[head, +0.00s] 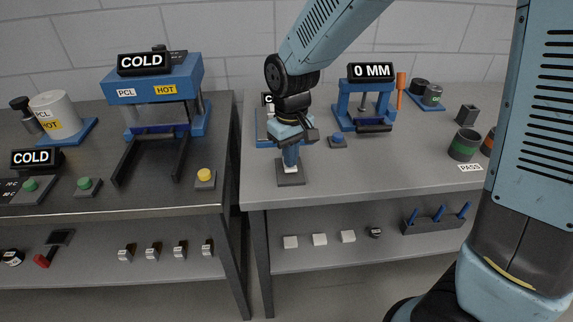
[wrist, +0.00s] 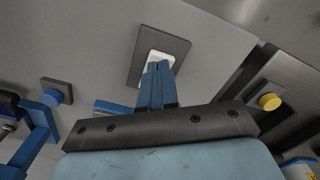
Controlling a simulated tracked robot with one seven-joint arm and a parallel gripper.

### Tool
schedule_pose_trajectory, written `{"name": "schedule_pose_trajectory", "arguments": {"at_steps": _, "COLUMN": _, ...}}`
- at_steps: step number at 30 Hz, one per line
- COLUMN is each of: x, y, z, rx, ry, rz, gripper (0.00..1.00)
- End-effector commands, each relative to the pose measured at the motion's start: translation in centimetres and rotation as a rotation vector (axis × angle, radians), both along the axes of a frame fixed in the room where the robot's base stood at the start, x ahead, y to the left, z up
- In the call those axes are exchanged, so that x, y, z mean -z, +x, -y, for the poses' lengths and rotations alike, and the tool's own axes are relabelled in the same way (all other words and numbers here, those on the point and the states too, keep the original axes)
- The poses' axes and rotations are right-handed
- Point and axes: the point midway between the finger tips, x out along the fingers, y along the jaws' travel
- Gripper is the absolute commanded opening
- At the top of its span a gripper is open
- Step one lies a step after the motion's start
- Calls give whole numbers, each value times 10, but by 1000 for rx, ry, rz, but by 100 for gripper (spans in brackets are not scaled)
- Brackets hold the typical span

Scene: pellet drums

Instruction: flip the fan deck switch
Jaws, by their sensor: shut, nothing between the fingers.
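A switch with a dark square plate (head: 291,182) and a white rocker (head: 290,170) lies on the right bench, near its front left corner. In the wrist view the plate (wrist: 179,48) and the white rocker (wrist: 157,54) show just past my fingertips. I see no fan deck label on it. My gripper (head: 290,163) points down over the rocker, with its blue fingers (wrist: 157,70) together and empty. The fingertips cover part of the rocker; I cannot tell whether they touch it or which way it is tipped.
Behind my arm stands a blue device with a partly hidden sign (head: 267,100). A blue button (head: 338,141) is to the right, near the blue press marked 0 MM (head: 371,72). A yellow button (head: 204,176) is on the left bench (head: 150,205), across a gap.

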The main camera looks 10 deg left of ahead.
Motion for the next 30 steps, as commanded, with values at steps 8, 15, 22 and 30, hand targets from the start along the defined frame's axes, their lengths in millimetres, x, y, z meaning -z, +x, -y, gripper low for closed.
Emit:
{"name": "schedule_pose_trajectory", "arguments": {"at_steps": 8, "x": 4, "y": 0, "z": 0, "rx": 0, "ry": 0, "rz": 0, "gripper": 0}}
{"name": "schedule_pose_trajectory", "arguments": {"at_steps": 15, "x": 7, "y": 0, "z": 0, "rx": 1, "ry": -1, "rz": -1, "gripper": 0}}
{"name": "schedule_pose_trajectory", "arguments": {"at_steps": 22, "x": 9, "y": 0, "z": 0, "rx": 1, "ry": -1, "rz": -1, "gripper": 0}}
{"name": "schedule_pose_trajectory", "arguments": {"at_steps": 30, "x": 13, "y": 0, "z": 0, "rx": 1, "ry": -1, "rz": -1, "gripper": 0}}
